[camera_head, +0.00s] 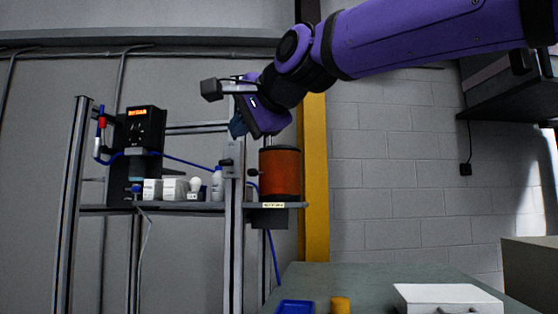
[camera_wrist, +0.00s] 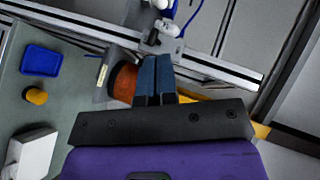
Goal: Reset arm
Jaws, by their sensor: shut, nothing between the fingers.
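My gripper (camera_wrist: 154,78) shows its two blue fingers pressed together with nothing between them in the wrist view. In the head view my gripper (camera_head: 238,126) hangs at the end of my raised purple arm. It is in front of the metal frame, up and to the left of an orange-brown cylinder (camera_head: 280,173). In the wrist view the cylinder (camera_wrist: 124,84) is partly hidden behind the fingers. I cannot tell how far apart they are in depth.
A shelf (camera_head: 215,207) on the metal frame holds white boxes (camera_head: 173,188), a white bottle (camera_head: 217,184) and a black device (camera_head: 143,129) with a red display. The bench (camera_head: 375,273) carries a blue tray (camera_head: 295,307), a yellow cylinder (camera_head: 340,305) and a white box (camera_head: 445,297).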

